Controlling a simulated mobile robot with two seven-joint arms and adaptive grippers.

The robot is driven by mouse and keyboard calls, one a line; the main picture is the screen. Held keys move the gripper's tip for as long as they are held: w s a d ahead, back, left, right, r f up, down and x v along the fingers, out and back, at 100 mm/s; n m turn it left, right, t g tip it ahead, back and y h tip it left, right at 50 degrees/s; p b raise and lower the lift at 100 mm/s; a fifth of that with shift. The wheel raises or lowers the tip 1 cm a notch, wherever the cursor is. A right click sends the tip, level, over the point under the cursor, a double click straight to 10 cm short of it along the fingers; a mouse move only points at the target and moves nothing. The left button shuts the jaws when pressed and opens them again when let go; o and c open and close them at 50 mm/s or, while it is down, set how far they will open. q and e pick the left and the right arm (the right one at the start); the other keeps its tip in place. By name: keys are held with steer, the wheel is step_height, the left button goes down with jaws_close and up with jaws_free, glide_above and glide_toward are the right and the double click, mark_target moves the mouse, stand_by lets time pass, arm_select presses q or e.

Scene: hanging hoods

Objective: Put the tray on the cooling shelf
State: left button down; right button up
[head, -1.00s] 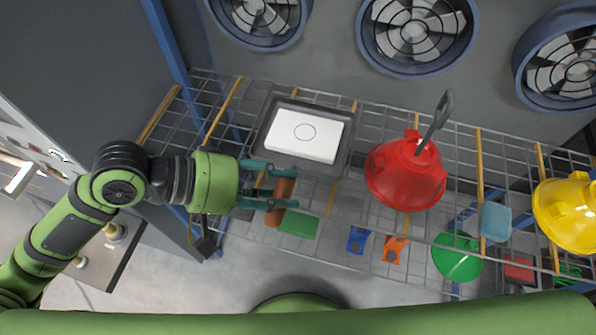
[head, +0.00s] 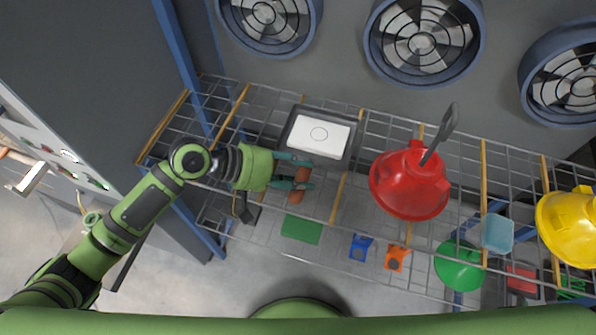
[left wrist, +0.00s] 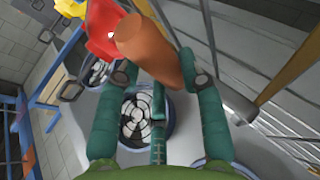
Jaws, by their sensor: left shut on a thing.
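The tray (head: 283,147) is a dark grey rectangle carrying a flat white block with a circle on top. In the head view it is over the left part of the wire cooling shelf (head: 390,119); whether it touches the wires is unclear. My left gripper (head: 308,178) is at the tray's near edge, shut on its brown-orange handle. In the left wrist view the handle (left wrist: 150,45) shows between the fingers of my left gripper (left wrist: 160,75), but I cannot make out the tray. My right gripper is not in view.
A red hard hat (head: 408,185) stands right of the tray, with a yellow one (head: 570,225) farther right. A green hard hat (head: 458,265) and several small items sit lower. Fans (head: 422,43) line the wall behind. A blue post (head: 185,80) and dark cabinet stand left.

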arm_select(q)
steer(key=shift+w+f, duration=0.1)
steer(key=c, duration=1)
jaws_free()
steer(key=shift+f, duration=0.1)
steer(key=shift+c, duration=0.2)
steer(key=shift+a+r, duration=0.2)
steer(key=shift+a, duration=0.05)
steer(key=b+v, duration=0.2)
steer(key=v, duration=0.9)
steer(key=shift+a+r+b, duration=0.2)
steer(key=shift+b, duration=0.15)
